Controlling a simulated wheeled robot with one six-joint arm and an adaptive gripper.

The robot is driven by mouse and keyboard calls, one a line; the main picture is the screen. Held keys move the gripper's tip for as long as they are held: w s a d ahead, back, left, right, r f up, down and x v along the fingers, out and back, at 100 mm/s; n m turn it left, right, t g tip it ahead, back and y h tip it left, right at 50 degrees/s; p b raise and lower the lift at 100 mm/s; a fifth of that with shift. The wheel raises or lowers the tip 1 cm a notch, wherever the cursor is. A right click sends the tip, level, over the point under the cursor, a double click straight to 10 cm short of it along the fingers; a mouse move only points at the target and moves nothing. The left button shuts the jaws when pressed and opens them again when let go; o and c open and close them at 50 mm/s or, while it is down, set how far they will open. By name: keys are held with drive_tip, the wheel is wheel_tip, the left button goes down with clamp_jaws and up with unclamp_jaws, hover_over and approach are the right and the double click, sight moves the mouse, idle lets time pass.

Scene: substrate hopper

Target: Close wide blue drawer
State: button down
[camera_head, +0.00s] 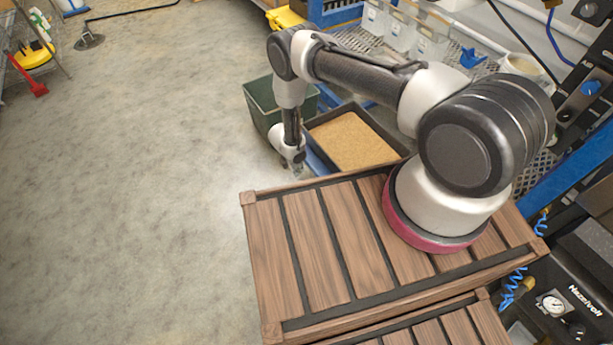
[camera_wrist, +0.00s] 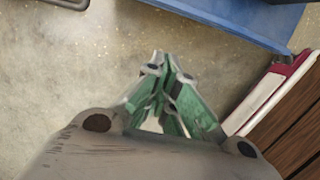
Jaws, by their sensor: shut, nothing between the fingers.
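A blue panel (camera_head: 319,162), which looks like part of the wide blue drawer, shows between my gripper and a dark tray in the head view. Most of it is hidden by the tray and my arm. In the wrist view a wide blue edge (camera_wrist: 215,20) crosses the upper right, ahead of my fingers. My gripper (camera_wrist: 165,60) is shut and empty, its green-padded fingers together over bare floor, apart from the blue edge in the picture. In the head view my gripper (camera_head: 297,172) points down just left of the blue panel. I cannot tell how far the drawer is open.
A dark tray of tan grains (camera_head: 355,140) and a dark green bin (camera_head: 262,104) stand close to my arm. A blue-framed rack with clear bins (camera_head: 400,33) is behind. My wood-slatted base fills the front. Open concrete floor (camera_head: 130,190) lies left.

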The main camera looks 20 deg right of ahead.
drive_tip(key=w+d+f, duration=0.2)
drive_tip(key=d+f, duration=0.4)
drive_tip(key=f, duration=0.3)
drive_tip(key=shift+d, duration=0.15)
